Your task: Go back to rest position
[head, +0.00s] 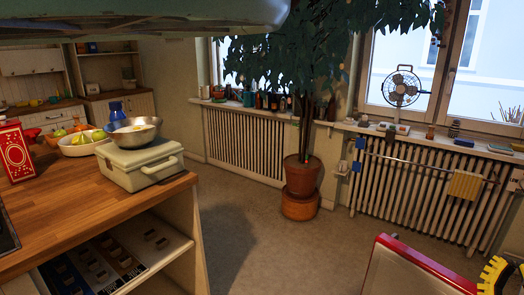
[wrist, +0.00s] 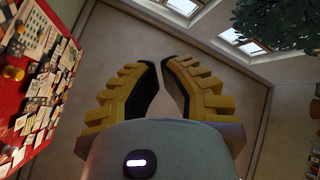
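My gripper (wrist: 160,66) has two yellow ribbed fingers with dark inner pads. In the wrist view it is empty; the fingers lean in toward each other, with a narrow gap at the tips and a wider one nearer the palm. In the head view, part of a yellow finger (head: 494,276) shows at the lower right edge, cut off by the frame. It is close to a red-edged white panel (head: 410,275). The rest of my gripper is outside the head view.
A wooden counter (head: 60,212) on the left bears a beige case (head: 140,163), a metal bowl (head: 134,131) and a fruit bowl (head: 83,147). A potted tree (head: 302,176) stands before the radiators (head: 420,190). The floor (head: 270,250) between is clear. A cluttered red board (wrist: 42,78) is left in the wrist view.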

